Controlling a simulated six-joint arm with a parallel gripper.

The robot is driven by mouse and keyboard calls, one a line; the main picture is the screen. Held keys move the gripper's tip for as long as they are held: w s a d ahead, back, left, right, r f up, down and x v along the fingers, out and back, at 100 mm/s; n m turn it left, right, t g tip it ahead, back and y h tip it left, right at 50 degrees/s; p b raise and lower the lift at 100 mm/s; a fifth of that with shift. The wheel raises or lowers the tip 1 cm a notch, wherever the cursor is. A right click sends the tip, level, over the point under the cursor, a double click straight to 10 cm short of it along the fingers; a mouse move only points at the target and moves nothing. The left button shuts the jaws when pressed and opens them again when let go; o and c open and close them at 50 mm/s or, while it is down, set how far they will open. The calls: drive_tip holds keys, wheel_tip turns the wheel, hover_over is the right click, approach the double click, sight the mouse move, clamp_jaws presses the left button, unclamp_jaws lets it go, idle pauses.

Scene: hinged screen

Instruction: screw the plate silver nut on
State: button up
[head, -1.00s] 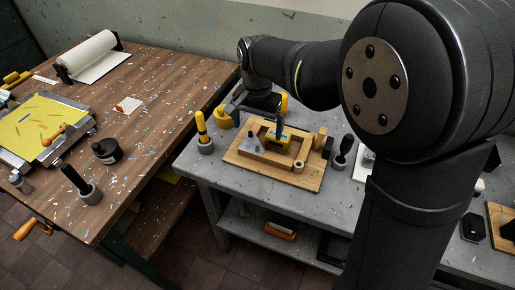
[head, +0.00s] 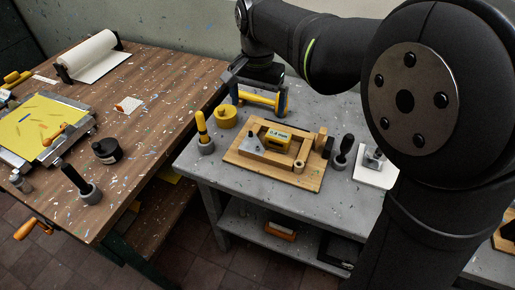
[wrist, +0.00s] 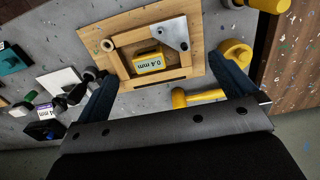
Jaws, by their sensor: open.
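My gripper (head: 258,108) is open and empty, raised over the back of the grey bench. In the wrist view its two blue fingers (wrist: 168,82) are spread wide, with nothing held between them. A silver triangular plate (head: 250,143) with dark holes lies on one corner of the wooden frame; it also shows in the wrist view (wrist: 170,32). A silver metal piece (head: 375,155) stands on a white plate (head: 374,176) at the right. I cannot make out a separate silver nut; it is too small or hidden.
A yellow block marked 0.4 mm (head: 277,137) sits in the wooden frame (head: 307,150) on a board (head: 290,181). A yellow pot (head: 226,116), a yellow-handled tool (head: 202,127) and a black-handled tool (head: 345,148) stand nearby.

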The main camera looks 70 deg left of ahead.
sight(258, 147)
drive_tip(key=shift+r, duration=1.1)
drive_tip(key=shift+c, duration=0.7)
wheel_tip(258, 147, down, 8)
drive_tip(key=shift+f, duration=0.1)
drive_tip(key=c, duration=1.4)
wheel_tip(258, 147, down, 9)
drive_tip(key=shift+r, duration=0.2)
drive_tip(key=shift+c, duration=0.2)
drive_tip(key=shift+f, duration=0.2)
drive_tip(key=shift+c, duration=0.7)
clamp_jaws()
drive_tip(key=m, duration=0.6)
drive_tip(key=shift+m, duration=0.4)
drive_tip(key=m, duration=0.9)
drive_tip(key=shift+r, duration=0.1)
drive_tip(key=m, duration=0.3)
drive_tip(key=shift+m, duration=0.4)
drive_tip(key=m, duration=0.6)
drive_tip(key=shift+w+m, duration=0.1)
drive_tip(key=shift+m, duration=0.3)
drive_tip(key=shift+o, duration=0.7)
unclamp_jaws()
